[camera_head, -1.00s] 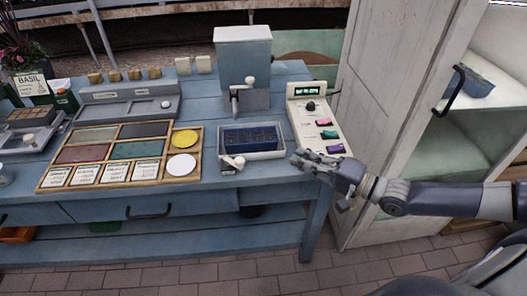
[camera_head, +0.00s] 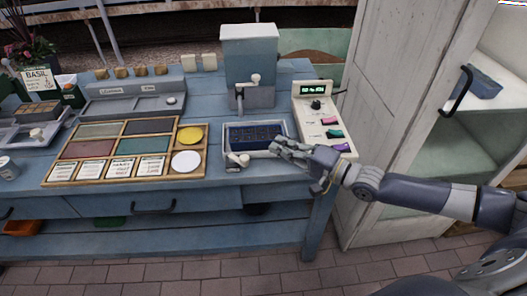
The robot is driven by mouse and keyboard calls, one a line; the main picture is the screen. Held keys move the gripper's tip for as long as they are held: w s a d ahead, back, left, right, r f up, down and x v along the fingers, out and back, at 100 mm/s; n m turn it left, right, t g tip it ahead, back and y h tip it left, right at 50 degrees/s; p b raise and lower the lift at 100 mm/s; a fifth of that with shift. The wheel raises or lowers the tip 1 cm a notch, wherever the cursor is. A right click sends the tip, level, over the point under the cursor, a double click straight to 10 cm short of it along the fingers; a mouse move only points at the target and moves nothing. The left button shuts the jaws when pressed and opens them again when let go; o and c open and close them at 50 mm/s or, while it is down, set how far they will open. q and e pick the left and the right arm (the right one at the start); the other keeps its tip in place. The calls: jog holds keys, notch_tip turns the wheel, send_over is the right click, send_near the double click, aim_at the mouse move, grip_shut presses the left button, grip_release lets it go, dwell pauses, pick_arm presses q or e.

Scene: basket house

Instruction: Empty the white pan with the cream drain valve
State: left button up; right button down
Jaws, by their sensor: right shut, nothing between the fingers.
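A white pan (camera_head: 225,141) stands on the blue bench below a grey-white dispenser. A dark blue tray with small cells (camera_head: 250,137) sits inside it. A cream drain valve (camera_head: 239,159) is on the pan's front left corner, above the bench's front edge. My right gripper (camera_head: 276,146) is shut and empty, over the pan's right front part, to the right of the valve. Whether it touches the pan or tray I cannot tell. My left gripper is not in view.
The dispenser (camera_head: 249,52) with its cream tap stands behind the pan. A white control box (camera_head: 310,110) with coloured switches is to the right. A wooden divided tray (camera_head: 197,135) lies to the left. An open white cabinet (camera_head: 385,90) stands right of the bench.

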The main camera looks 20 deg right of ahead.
jog(key=x, duration=0.2)
jog(key=shift+w+a+r, duration=0.1)
jog(key=shift+w+a, duration=0.2)
jog(key=shift+s+a+f+p, duration=0.1)
jog(key=shift+s+a+p, duration=0.15)
jog(key=shift+a+p, duration=0.2)
jog(key=shift+s+a+f+p, duration=0.1)
jog(key=shift+s+a+p, duration=0.15)
jog(key=shift+a+p, duration=0.2)
jog(key=shift+s+a+f, duration=0.1)
jog(key=shift+s+a, duration=0.2)
jog(key=shift+a, duration=0.3)
jog(key=shift+a+f, duration=0.15)
jog(key=shift+a, duration=0.05)
